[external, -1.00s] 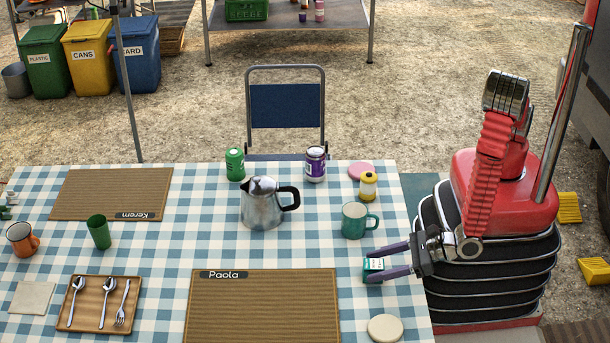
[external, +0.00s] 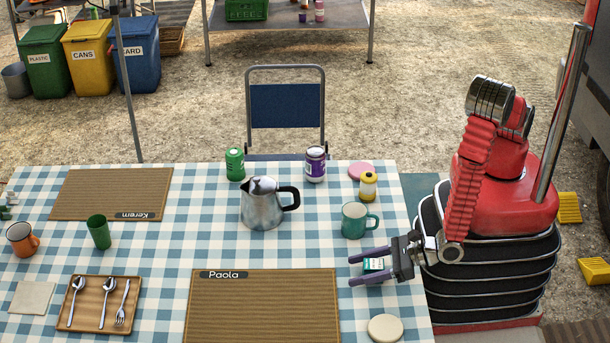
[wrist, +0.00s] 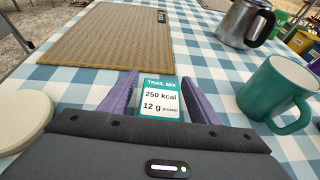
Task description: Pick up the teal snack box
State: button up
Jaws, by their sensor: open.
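The teal snack box (external: 373,265) is a small box with a white label, at the right side of the checked table. In the wrist view the snack box (wrist: 160,97) shows "TRAIL MIX" and stands between the two purple fingers. My gripper (external: 358,270) is open, with one finger on each side of the box. In the wrist view my gripper (wrist: 159,88) shows a narrow gap at the box's left side; I cannot tell whether the right finger touches it. The box's lower part is hidden by my gripper body.
A teal mug (external: 354,221) stands just behind the box. A cream disc (external: 385,328) lies in front of it. The Paola placemat (external: 262,310) is to the left.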

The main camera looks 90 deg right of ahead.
jog(key=c, duration=1.2)
jog(key=shift+r, duration=0.15)
jog(key=shift+r, duration=4.85)
